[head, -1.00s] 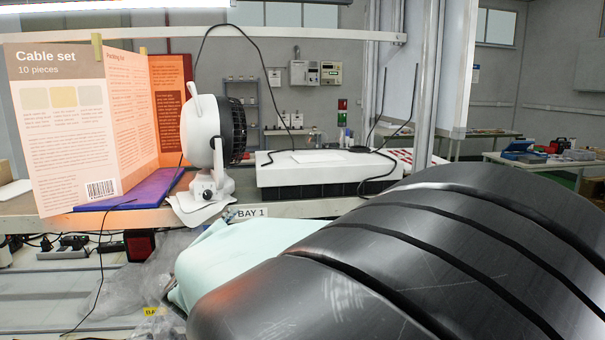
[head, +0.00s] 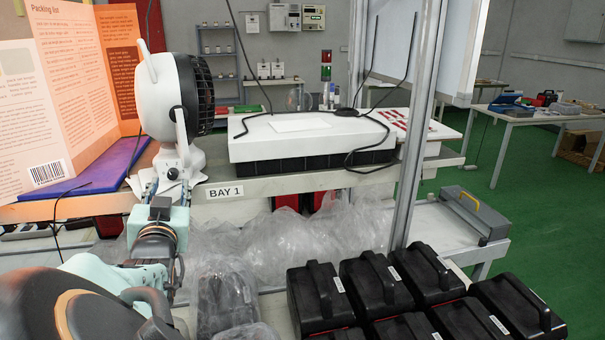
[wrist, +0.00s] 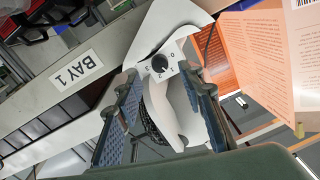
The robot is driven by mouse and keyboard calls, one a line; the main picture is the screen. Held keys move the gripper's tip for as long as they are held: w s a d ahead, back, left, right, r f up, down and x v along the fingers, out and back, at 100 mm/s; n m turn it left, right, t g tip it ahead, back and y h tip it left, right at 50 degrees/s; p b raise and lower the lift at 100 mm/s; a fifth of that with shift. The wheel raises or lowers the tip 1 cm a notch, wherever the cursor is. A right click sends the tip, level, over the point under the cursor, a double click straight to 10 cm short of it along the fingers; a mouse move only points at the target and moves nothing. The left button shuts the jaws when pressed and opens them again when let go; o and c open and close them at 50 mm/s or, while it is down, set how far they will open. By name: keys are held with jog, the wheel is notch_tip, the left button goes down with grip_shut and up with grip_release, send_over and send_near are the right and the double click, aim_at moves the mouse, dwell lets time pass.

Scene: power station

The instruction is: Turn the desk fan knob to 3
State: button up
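The white desk fan (head: 160,105) with a dark grille stands on the shelf at the left of the head view. Its dark round knob (head: 172,174) is on the front of the base. In the wrist view the knob (wrist: 160,63) sits on a white face with small marks that I cannot read reliably; the pointer setting is unclear. My gripper (head: 165,186) is just in front of the fan base. In the wrist view my gripper (wrist: 159,76) is open, its blue-padded fingers apart, with the knob showing between the tips. I cannot tell whether either finger touches it.
A cardboard packing-list display (head: 85,80) stands left of the fan on a purple base (head: 95,172). A white-topped box (head: 300,133) with cables lies to the right. Plastic wrap (head: 290,240) and several black cases (head: 375,285) are below the shelf.

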aim_at(173, 176)
jog(key=shift+b+x, duration=0.35)
jog(key=shift+x, duration=1.95)
grip_shut()
